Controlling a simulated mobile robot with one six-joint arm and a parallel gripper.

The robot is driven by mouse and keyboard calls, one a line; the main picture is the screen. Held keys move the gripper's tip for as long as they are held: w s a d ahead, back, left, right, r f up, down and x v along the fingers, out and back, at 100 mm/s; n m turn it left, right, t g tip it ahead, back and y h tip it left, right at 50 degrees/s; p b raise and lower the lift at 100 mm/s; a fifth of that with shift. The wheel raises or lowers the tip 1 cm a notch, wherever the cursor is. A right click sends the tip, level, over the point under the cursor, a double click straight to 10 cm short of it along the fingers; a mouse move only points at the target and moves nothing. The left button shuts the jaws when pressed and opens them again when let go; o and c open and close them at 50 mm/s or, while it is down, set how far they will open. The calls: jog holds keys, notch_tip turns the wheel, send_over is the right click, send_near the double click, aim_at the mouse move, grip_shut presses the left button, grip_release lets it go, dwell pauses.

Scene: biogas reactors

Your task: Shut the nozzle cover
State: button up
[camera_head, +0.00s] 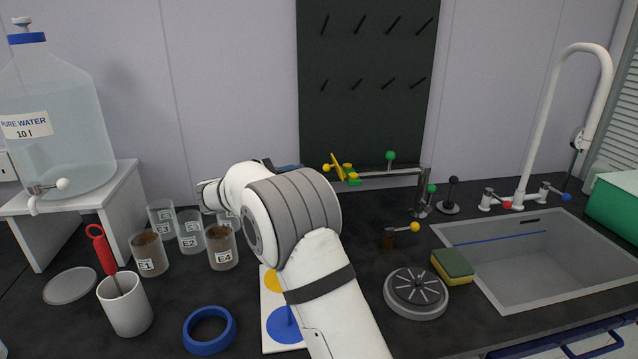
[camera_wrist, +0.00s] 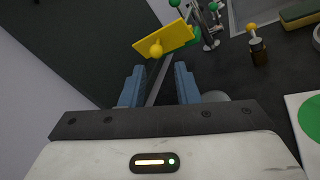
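The nozzle cover (camera_head: 337,167) is a yellow flap at the left end of a grey horizontal pipe, by a green nozzle (camera_head: 353,179). It stands tilted up, swung away from the nozzle mouth. In the wrist view the cover (camera_wrist: 176,36) shows as a yellow plate with a round knob (camera_wrist: 155,49), just beyond my fingertips. My gripper (camera_wrist: 159,69) has its blue fingers apart, with nothing held between them. In the head view my arm hides most of the gripper; a bit of blue finger shows left of the cover, apart from it.
The pipe stand has green-knobbed valves (camera_head: 390,156). A yellow-knobbed brown bottle (camera_wrist: 258,50), a sponge (camera_head: 452,266) and a sink (camera_head: 550,265) lie to the right. Labelled beakers (camera_head: 221,248) and a water tank (camera_head: 50,120) stand left. A dark board (camera_head: 365,90) rises behind.

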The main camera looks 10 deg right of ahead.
jog(key=x, duration=0.7)
jog(key=shift+w, duration=0.4)
jog(key=shift+d, duration=0.1)
jog(key=shift+c, duration=0.5)
grip_shut()
